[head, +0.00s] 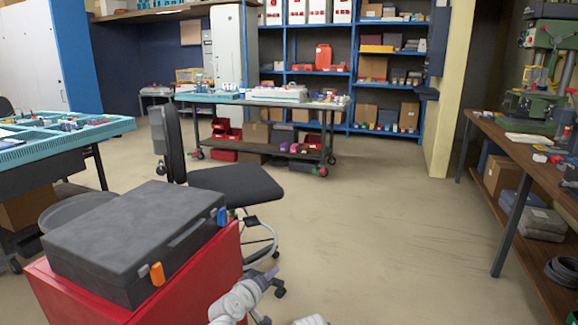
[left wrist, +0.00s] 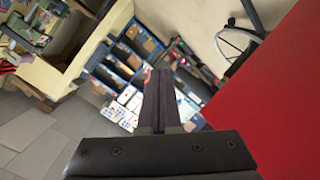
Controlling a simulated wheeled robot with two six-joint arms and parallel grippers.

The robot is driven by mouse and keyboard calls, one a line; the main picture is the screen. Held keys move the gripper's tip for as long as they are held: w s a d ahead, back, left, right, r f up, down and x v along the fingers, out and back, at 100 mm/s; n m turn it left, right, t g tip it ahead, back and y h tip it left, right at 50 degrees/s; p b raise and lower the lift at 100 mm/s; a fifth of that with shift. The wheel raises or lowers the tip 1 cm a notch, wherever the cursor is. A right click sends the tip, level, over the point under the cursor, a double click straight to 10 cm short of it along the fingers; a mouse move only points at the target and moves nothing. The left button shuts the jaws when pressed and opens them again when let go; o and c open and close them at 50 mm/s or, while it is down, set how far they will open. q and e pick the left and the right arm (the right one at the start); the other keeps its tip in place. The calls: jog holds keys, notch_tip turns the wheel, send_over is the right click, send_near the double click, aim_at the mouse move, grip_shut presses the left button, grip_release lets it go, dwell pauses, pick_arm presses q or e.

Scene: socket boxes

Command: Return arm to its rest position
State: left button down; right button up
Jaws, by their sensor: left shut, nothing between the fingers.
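My left arm (head: 240,299) shows at the bottom of the head view, just right of the red cabinet. Its gripper end (head: 271,273) is small there, pointing up and away, and holds nothing. In the left wrist view the two dark fingers (left wrist: 160,100) lie together, shut with nothing between them. A closed dark grey case (head: 135,235) with an orange latch and a blue latch lies on the red cabinet (head: 185,288), left of the gripper and apart from it. My right gripper is not in view.
A black office chair (head: 235,183) stands close behind the cabinet. A teal-topped table (head: 100,131) is at the left and a wooden workbench (head: 535,160) at the right. The floor (head: 385,235) between the chair and workbench is clear. The cabinet's red side (left wrist: 275,95) fills the right of the wrist view.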

pick_arm(q)
jog(key=s+a+f+m+g+y, duration=0.2)
jog(key=s+a+f+m+g, duration=0.15)
jog(key=s+f+g, duration=0.6)
jog(key=s+a+f+m+g+y, duration=0.2)
jog(key=s+a+f+g+y, duration=0.15)
jog(key=s+a+f, duration=0.4)
jog(key=s+d+r+m+y, duration=0.2)
jog(key=s+d+m, duration=0.2)
jog(key=s+d, duration=0.5)
notch_tip(320, 180, up, 30)
jog(key=w+d+p, duration=0.1)
jog(key=p, duration=2.9)
jog(key=shift+w+d+r+g+p, duration=0.2)
jog(key=shift+d+g+p, duration=0.1)
jog(key=shift+p, duration=0.1)
jog(key=c, duration=1.5)
grip_release()
jog(key=shift+n+h, duration=0.25)
